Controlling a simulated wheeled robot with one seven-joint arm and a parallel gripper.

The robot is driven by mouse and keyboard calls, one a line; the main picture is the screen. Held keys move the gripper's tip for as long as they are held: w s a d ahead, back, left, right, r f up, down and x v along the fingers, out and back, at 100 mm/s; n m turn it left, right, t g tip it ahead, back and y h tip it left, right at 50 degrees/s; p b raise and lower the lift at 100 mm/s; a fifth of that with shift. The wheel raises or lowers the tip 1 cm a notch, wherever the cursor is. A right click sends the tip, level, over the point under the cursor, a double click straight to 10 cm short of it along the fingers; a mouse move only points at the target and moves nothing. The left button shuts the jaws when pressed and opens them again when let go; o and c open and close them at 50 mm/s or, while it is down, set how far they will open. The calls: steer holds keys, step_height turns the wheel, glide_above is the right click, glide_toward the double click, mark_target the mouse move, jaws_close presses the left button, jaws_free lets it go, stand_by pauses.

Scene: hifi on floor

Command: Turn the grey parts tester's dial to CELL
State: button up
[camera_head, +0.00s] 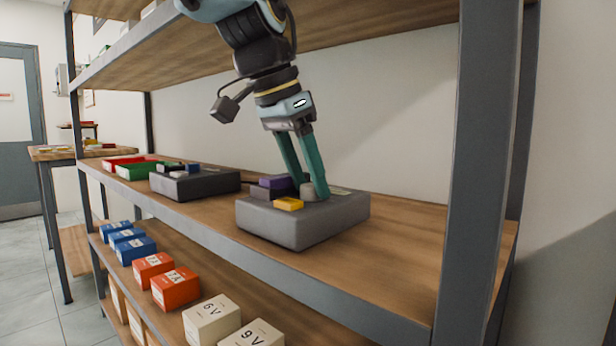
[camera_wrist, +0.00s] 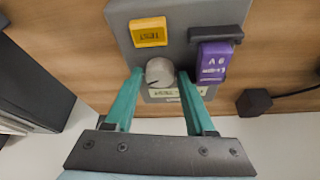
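The grey parts tester (camera_head: 300,228) sits on the wooden shelf in the head view; its top fills the upper middle of the wrist view (camera_wrist: 180,14). Its round grey dial (camera_wrist: 160,70) has a yellow TEST button (camera_wrist: 148,31) above it and a purple block (camera_wrist: 214,62) in a dark holder to its right. My gripper (camera_wrist: 160,74) points down at the tester, its teal fingers on either side of the dial with small gaps showing. It is open. A pale label (camera_wrist: 172,93) lies beside the dial, partly covered and unreadable; the dial's setting is not legible.
A darker device (camera_head: 195,184) stands left of the tester, with red and green trays (camera_head: 135,170) beyond it. A shelf post (camera_head: 475,170) rises at right. Blue, orange and white boxes (camera_head: 212,318) line the lower shelf. The shelf right of the tester is clear.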

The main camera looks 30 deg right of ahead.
mark_target(308, 185)
steer(key=shift+r, duration=0.1)
steer(key=shift+a+r, duration=0.15)
steer(key=shift+r, duration=0.15)
steer(key=v, duration=0.2)
steer(key=shift+a+r, duration=0.2)
steer(key=shift+a, duration=0.15)
steer(key=a+b, duration=0.1)
steer(key=a, duration=0.1)
steer(key=a+f, duration=0.1)
steer(key=a, duration=0.2)
steer(key=shift+b, duration=0.95)
steer(key=a+b, duration=0.1)
steer(key=b, duration=0.2)
steer(key=shift+s+a+b, duration=0.15)
steer(key=shift+a+b, duration=0.15)
steer(key=shift+a, duration=0.05)
steer(key=shift+s+a+r+b, duration=0.15)
steer(key=shift+a+b, duration=1.05)
steer(key=shift+b, duration=1.35)
steer(key=shift+a+r+b, duration=0.2)
steer(key=shift+a+b, duration=1)
steer(key=shift+b, duration=1.3)
